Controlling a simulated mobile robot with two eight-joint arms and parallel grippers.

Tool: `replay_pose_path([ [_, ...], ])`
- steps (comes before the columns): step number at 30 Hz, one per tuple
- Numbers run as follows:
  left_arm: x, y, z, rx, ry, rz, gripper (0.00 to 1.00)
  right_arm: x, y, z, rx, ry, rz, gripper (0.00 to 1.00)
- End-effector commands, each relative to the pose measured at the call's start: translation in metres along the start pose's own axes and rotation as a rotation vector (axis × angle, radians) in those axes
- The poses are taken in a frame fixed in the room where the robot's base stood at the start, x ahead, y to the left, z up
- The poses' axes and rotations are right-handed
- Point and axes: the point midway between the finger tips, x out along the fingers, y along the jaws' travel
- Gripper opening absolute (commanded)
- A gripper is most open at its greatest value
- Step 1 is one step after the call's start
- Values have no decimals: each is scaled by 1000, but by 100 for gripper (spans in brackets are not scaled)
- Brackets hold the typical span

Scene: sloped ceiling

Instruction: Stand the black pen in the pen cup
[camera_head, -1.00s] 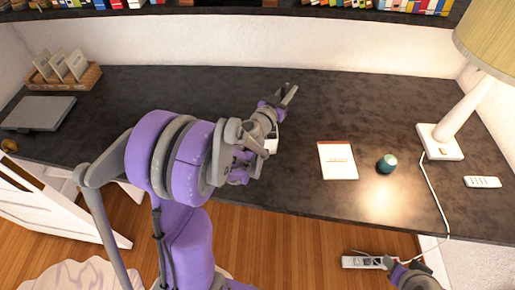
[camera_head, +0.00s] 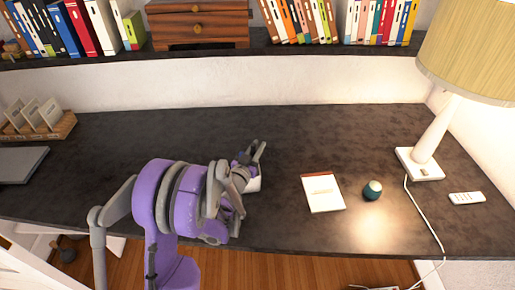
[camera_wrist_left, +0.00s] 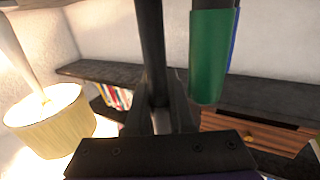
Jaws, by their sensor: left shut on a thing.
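My left gripper (camera_head: 258,152) is over the middle of the dark desk. In the left wrist view it is shut on the black pen (camera_wrist_left: 151,45), a long dark rod between the fingers. In the head view I cannot make out the pen. A small white thing (camera_head: 254,184), perhaps the pen cup, shows beside the gripper and is mostly hidden by my arm. A green cylinder (camera_wrist_left: 209,60) with a blue edge stands close to the pen in the wrist view, perhaps other pens. I cannot tell whether the black pen touches the cup. My right gripper is out of view.
A notepad (camera_head: 322,192) and a teal round object (camera_head: 372,191) lie right of the gripper. A lamp (camera_head: 428,150) and remote (camera_head: 466,198) are farther right. A card holder (camera_head: 62,128) and grey laptop (camera_head: 20,165) are left. The desk behind the gripper is clear.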

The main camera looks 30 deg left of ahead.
Motion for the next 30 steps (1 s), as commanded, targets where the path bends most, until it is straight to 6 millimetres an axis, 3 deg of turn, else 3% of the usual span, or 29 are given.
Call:
replay_pose_path([
  [11, 1, 0, 4, 0, 1, 0, 0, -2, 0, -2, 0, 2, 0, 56],
  [12, 1, 0, 4, 0, 1, 0, 29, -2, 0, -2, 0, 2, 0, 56],
  [16, 1, 0, 4, 0, 1, 0, 52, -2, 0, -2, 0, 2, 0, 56],
  [28, 0, 0, -2, 0, 1, 0, 52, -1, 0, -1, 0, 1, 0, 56],
  [30, -8, 0, -2, 0, 1, -1, 52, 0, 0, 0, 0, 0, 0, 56],
])
